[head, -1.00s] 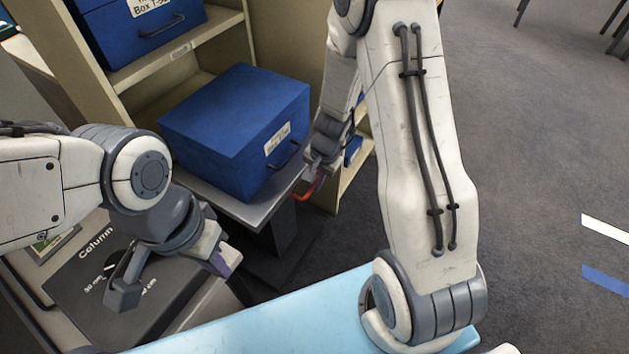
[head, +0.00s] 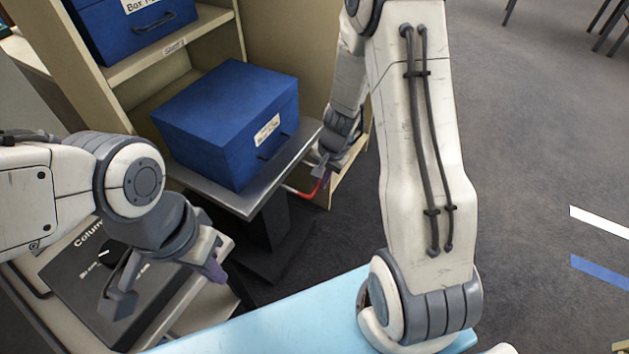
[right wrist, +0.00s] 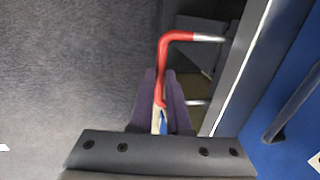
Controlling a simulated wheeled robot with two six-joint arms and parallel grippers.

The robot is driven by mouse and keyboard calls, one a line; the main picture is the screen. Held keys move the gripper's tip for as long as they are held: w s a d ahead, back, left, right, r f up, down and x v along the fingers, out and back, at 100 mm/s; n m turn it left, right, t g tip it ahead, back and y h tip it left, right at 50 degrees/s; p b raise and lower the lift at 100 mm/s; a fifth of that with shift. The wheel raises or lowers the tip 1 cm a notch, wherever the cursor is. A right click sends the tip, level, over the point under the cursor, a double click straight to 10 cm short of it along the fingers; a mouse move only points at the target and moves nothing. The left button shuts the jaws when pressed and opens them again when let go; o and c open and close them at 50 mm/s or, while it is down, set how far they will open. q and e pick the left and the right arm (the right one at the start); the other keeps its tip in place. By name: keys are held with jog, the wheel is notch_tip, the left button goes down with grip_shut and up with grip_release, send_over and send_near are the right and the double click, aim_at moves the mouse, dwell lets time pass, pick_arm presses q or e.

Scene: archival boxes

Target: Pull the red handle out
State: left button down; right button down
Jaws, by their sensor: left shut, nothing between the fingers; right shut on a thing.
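The red handle (right wrist: 162,62) is a bent red bar on silver rods at the front edge of the grey metal platform (right wrist: 238,75). My right gripper (right wrist: 160,90) is shut on it, with its purple-padded fingers either side of the bar. In the head view the red handle (head: 305,192) shows beside my right gripper (head: 322,176), just off the platform's front edge. My left gripper (head: 165,282) is shut and empty, over the black panel at lower left, away from the handle. The fingers hide part of the bar.
A blue box (head: 228,122) with a label and dark handle sits on the platform. A beige shelf (head: 190,37) with another blue box (head: 130,30) stands behind. A black "Column" panel (head: 75,285) is at lower left; a light blue surface (head: 270,325) is in front. Carpet at right is open.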

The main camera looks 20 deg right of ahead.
jog(key=c, duration=0.9)
grip_release()
jog(key=shift+s+d+f, duration=0.1)
jog(key=shift+s+d, duration=0.15)
jog(key=shift+a, duration=0.1)
jog(key=shift+w, duration=0.1)
jog(key=p+v, duration=0.5)
jog(key=v, duration=0.5)
jog(key=shift+a+r+p, duration=0.1)
jog(key=shift+r+p, duration=0.15)
jog(key=shift+p, duration=0.1)
